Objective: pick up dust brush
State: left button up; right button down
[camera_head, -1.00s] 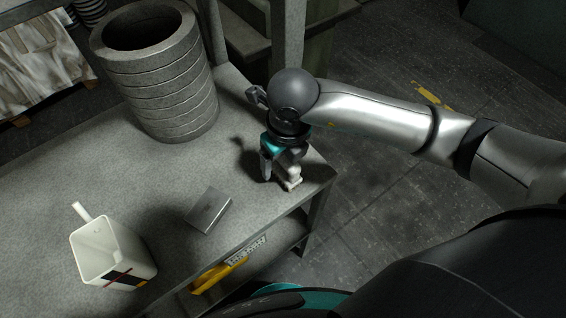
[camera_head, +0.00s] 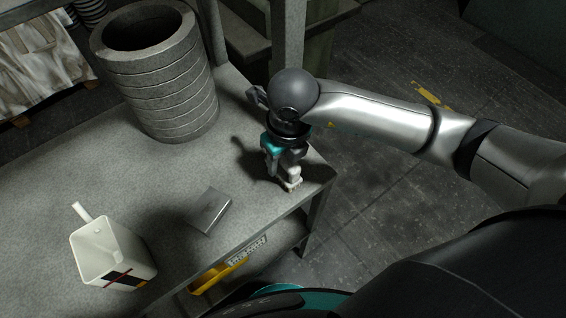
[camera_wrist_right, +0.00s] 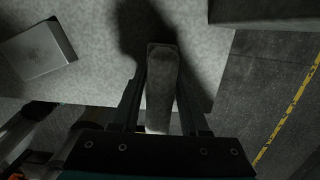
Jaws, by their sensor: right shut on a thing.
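The dust brush (camera_head: 293,182) is a small pale piece at the right end of the grey table, near its front corner. Most of it is hidden under my right gripper (camera_head: 284,170) in the head view. In the right wrist view the brush (camera_wrist_right: 160,85) shows as a long, light grey bar between the two dark fingers, which are shut on it. It appears to be still at the tabletop; any gap below cannot be told. My left gripper is not in view.
On the table (camera_head: 60,180) stand a stack of grey rings (camera_head: 165,90), a flat grey metal block (camera_head: 208,211) and a white scoop-like container with a handle (camera_head: 115,255). A table post (camera_head: 288,40) rises behind my right gripper. A yellow bin (camera_head: 215,275) sits on the lower shelf.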

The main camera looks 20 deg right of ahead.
notch_tip(320, 180, up, 20)
jog(key=p, duration=0.2)
dwell(0.4)
jog(key=c, duration=0.9)
grip_release()
grip_shut()
jog(key=shift+f, duration=0.1)
